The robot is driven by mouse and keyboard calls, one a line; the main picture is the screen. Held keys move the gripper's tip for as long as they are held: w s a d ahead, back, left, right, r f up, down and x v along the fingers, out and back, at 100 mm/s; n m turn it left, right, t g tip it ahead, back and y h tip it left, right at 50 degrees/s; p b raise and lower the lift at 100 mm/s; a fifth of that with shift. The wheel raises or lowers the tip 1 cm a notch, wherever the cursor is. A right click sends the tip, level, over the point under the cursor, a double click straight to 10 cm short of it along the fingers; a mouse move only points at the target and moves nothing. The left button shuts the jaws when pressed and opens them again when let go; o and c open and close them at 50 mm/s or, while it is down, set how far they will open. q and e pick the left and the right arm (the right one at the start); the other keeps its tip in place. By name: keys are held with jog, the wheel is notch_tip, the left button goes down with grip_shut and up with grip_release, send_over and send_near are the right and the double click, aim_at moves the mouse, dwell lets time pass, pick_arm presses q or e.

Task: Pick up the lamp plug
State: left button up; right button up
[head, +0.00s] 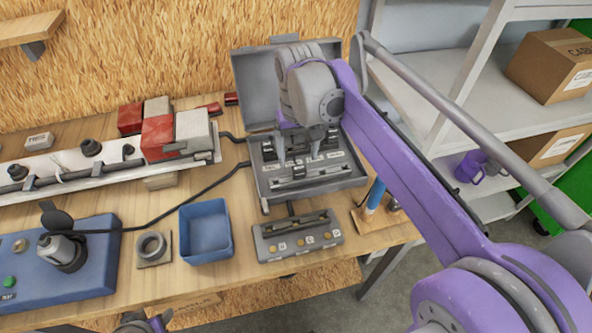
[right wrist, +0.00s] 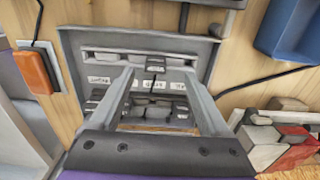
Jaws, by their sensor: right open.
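An open grey case (head: 244,92) stands on the bench, with several small plugs in slots and white labels too small to read. I cannot tell which plug is the lamp plug. In the right wrist view, one dark plug (right wrist: 155,69) shows between my fingers in the case (right wrist: 72,45). My right gripper (head: 298,150) is over the case, fingers pointing down into it. Its two fingers (right wrist: 159,76) are spread apart and hold nothing visible. My left gripper (head: 148,325) barely shows at the bottom edge, its jaws unclear.
A grey panel (head: 298,238) lies in front of the case, beside an open blue bin (head: 205,258) and a grey ring (head: 151,247). A blue test box (head: 85,285) and a rail with red-and-grey blocks (head: 158,137) are left. Cables cross the bench. Shelves stand right.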

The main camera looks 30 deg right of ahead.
aim_at(299, 167)
jog(key=shift+f, duration=0.95)
jog(key=shift+w+d+f, duration=0.15)
jog(key=shift+f, duration=0.75)
jog(key=shift+w+d+f, duration=0.1)
jog(key=shift+w+f, duration=0.05)
jog(key=shift+f, duration=0.75)
jog(key=shift+w+d+f, duration=0.15)
jog(key=shift+f, duration=0.75)
jog(key=c, duration=0.9)
notch_tip(299, 167, up, 10)
jog(key=shift+r+p, duration=0.25)
jog(key=shift+p, duration=0.25)
